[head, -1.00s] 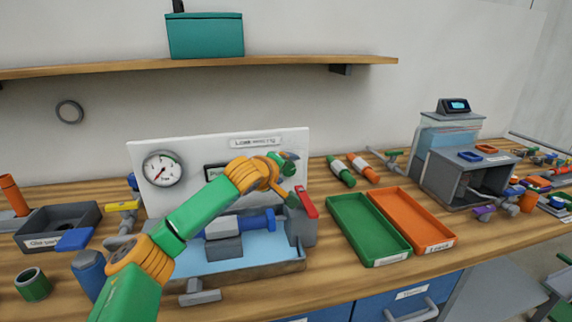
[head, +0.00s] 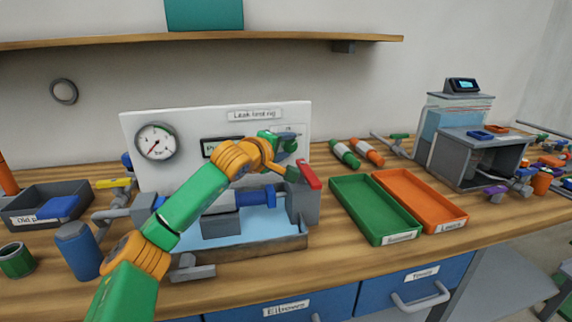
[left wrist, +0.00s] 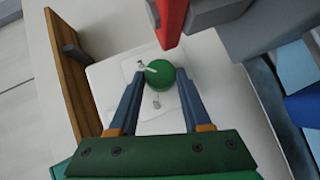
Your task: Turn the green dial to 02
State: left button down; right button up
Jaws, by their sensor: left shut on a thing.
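The green dial (left wrist: 162,76) sits on the white panel in the left wrist view, a round green knob with a pale pointer mark on its left side. My left gripper (left wrist: 160,88) has its two fingers on either side of the dial and is shut on it. In the head view the left gripper (head: 278,146) is at the right part of the panel (head: 180,125), and the dial is mostly hidden by it. Small marks on the panel near the dial are too small to read. My right gripper is in neither view.
A red-topped grey block (head: 309,178) stands just below and right of the left gripper. A pressure gauge (head: 155,141) is on the panel's left. A blue water tray (head: 265,240) lies below. Green (head: 372,232) and orange (head: 440,222) trays stand to the right.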

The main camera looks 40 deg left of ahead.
pick_arm(q)
jog(key=shift+f+n+b, duration=0.3)
jog(key=shift+f, duration=0.05)
jog(key=shift+r+t, duration=0.2)
jog(key=shift+t, duration=0.1)
jog(key=shift+r, duration=0.2)
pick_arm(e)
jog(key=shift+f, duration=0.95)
pick_arm(q)
jog(key=c, duration=0.7)
grip_release()
jog(key=o, duration=0.4)
jog(key=shift+w, duration=0.1)
jog(key=shift+c, duration=0.2)
jog(key=shift+f, duration=0.15)
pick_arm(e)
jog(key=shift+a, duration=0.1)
